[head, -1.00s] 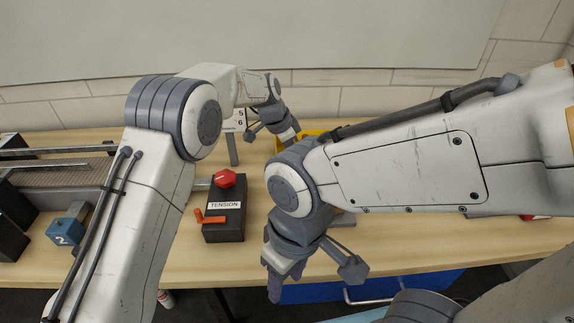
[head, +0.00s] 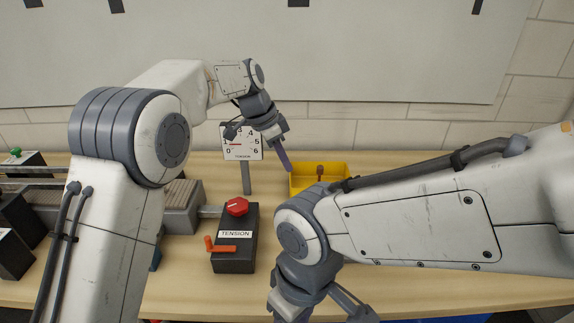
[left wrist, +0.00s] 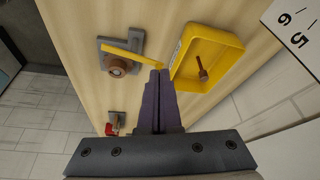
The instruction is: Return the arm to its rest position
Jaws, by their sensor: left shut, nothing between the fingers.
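My left arm (head: 165,130) comes in from the left and reaches over the table. My left gripper (head: 286,166) is shut and empty, in the air between the tension gauge and the yellow bin, pointing down. In the left wrist view its dark fingers (left wrist: 160,74) are together, with nothing between them, seen beside the yellow bin. My right arm (head: 420,230) comes in from the right across the table's front. Its wrist (head: 300,285) points down at the bottom edge, and its fingertips are cut off by the frame.
A yellow bin (head: 318,182) holds a brown-handled item. The gauge (head: 241,142) stands behind the black tension box (head: 234,255) with a red knob and orange crank. In the left wrist view, a grey fixture (left wrist: 122,50) has a yellow lever. A conveyor is at left.

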